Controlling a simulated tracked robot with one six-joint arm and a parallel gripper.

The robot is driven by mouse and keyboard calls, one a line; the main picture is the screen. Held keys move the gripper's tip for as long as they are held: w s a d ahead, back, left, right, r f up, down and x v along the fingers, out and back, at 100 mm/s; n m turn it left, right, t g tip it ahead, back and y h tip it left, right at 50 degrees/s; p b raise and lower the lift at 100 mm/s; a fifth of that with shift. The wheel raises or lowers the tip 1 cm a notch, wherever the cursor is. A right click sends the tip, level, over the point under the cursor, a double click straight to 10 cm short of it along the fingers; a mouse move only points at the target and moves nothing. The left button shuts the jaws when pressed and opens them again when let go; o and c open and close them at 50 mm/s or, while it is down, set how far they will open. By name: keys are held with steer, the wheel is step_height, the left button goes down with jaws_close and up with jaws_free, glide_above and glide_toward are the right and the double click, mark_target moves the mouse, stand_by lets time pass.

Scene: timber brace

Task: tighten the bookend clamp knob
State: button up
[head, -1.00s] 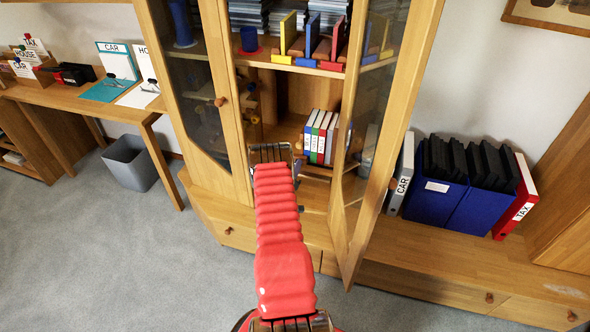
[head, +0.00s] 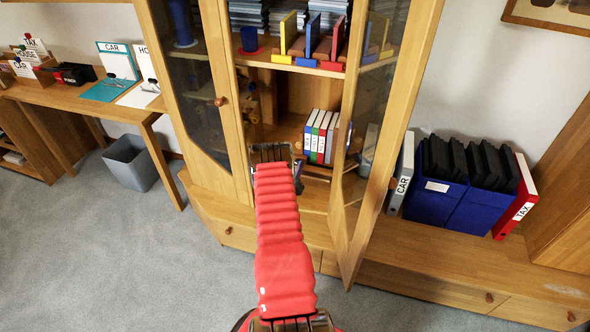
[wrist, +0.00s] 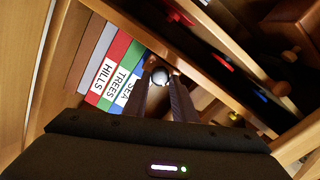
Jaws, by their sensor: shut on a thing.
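In the wrist view a pale round knob (wrist: 160,76) sits between the tips of my gripper (wrist: 161,84), whose two dark fingers are closed on it. The bookend clamp body behind the knob is mostly hidden by the fingers and shadow. Binders marked HILLS, TREES and SEA (wrist: 120,72) stand just left of the fingers. In the head view the same binders (head: 321,137) stand on the cabinet's lower shelf. My red-sleeved arm reaches into the cabinet and hides most of the gripper and the knob there.
The glass cabinet door (head: 375,130) stands open close to the right of my arm. The upper shelf (head: 310,70) holds coloured bookends and a blue cup.

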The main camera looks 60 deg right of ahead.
steer(key=shift+s+f+m, duration=0.1)
steer(key=shift+m, duration=4.95)
steer(key=shift+s+f+m, duration=0.15)
steer(key=shift+m, duration=4.85)
steer(key=shift+s+f+m, duration=0.1)
steer(key=shift+m, duration=4.95)
steer(key=o, duration=0.7)
steer(key=shift+f, duration=0.1)
steer(key=shift+c, duration=0.2)
steer(key=o, duration=0.4)
steer(key=shift+w, duration=0.1)
